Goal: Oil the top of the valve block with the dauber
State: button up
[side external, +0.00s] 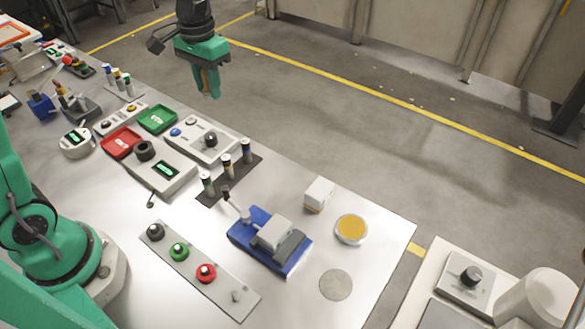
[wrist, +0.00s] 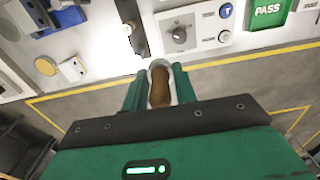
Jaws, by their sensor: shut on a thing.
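My gripper (side external: 209,88) is raised at the top of the side view, beyond the bench's far edge. In the wrist view, my gripper (wrist: 160,72) is shut on a brown, rounded thing with a pale end (wrist: 160,87), likely the dauber; its tip is not clear. A pale grey block (side external: 274,232) sits in a blue fixture (side external: 247,237) on the bench, likely the valve block. The fixture is partly cut off in the wrist view (wrist: 66,18). A round dish with a yellow-orange fill (side external: 351,229) stands to its right, well away from my gripper.
A small white block (side external: 319,192) stands beside the dish. A dark rack with several upright vials (side external: 227,168), a button strip (side external: 190,258) and control boxes (side external: 205,137) crowd the bench. A flat grey disc (side external: 336,284) lies near the front edge. The floor beyond is open.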

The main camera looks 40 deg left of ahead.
jog(key=shift+w+d+f, duration=0.1)
jog(key=shift+w+d, duration=0.15)
jog(key=shift+d, duration=0.25)
jog(key=w+d+f, duration=0.2)
jog(key=w+d, duration=0.1)
jog(key=d, duration=0.6)
send_over(352, 227)
notch_tip(352, 227, down, 8)
jog(key=shift+f, duration=0.1)
jog(key=shift+f, duration=2.8)
jog(key=shift+f, duration=0.65)
